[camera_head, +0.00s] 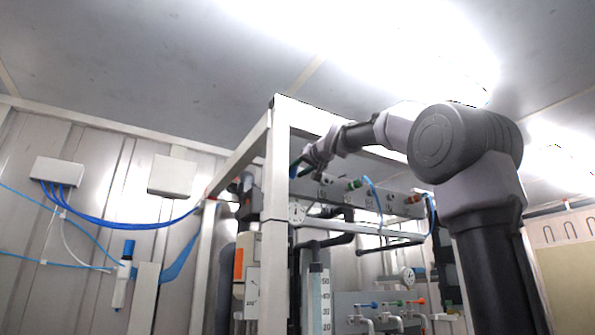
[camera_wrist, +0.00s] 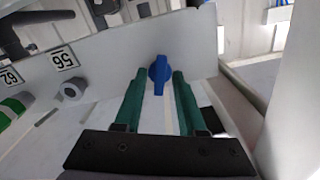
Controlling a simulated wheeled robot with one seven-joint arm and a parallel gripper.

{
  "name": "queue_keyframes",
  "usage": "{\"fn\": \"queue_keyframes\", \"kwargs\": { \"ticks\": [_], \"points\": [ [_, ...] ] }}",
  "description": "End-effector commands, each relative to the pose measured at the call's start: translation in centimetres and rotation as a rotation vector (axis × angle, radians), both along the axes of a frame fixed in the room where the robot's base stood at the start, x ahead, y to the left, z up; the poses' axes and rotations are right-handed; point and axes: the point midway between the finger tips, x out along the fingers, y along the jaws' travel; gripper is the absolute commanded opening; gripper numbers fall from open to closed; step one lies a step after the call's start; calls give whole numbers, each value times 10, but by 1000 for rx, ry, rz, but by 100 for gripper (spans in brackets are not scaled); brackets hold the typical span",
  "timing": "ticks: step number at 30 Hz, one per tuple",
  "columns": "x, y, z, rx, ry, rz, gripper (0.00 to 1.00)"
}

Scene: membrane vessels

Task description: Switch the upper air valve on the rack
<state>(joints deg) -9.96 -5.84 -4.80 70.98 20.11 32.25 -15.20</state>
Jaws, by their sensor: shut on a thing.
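A blue valve handle (camera_wrist: 159,70) sits on a pale panel (camera_wrist: 110,62) of the rack in the wrist view. My gripper (camera_wrist: 159,82) has two green fingers, one on each side of the blue handle, and is shut on it near the fingertips. In the head view my gripper (camera_head: 297,168) reaches the upper part of the rack (camera_head: 281,165), close behind its front post. The handle cannot be made out clearly there.
Beside the handle are a grey round fitting (camera_wrist: 72,90) and number labels (camera_wrist: 65,59). The rack's upper panel also carries a green fitting (camera_head: 354,184) and an orange fitting (camera_head: 413,199).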

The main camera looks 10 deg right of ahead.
Motion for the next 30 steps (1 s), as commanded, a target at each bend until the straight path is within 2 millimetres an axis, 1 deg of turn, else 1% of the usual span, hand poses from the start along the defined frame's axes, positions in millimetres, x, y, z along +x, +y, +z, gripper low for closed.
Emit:
{"fn": "queue_keyframes", "kwargs": {
  "ticks": [6,12,27,28,30],
  "points": [
    [0,0,-1,-102,-30,0,0],
    [1,0,-1,-151,-46,0,0],
    [1,0,-1,-166,-50,0,0],
    [1,0,-1,-166,-50,0,46],
    [1,0,-1,-165,-50,0,46]
  ]
}}
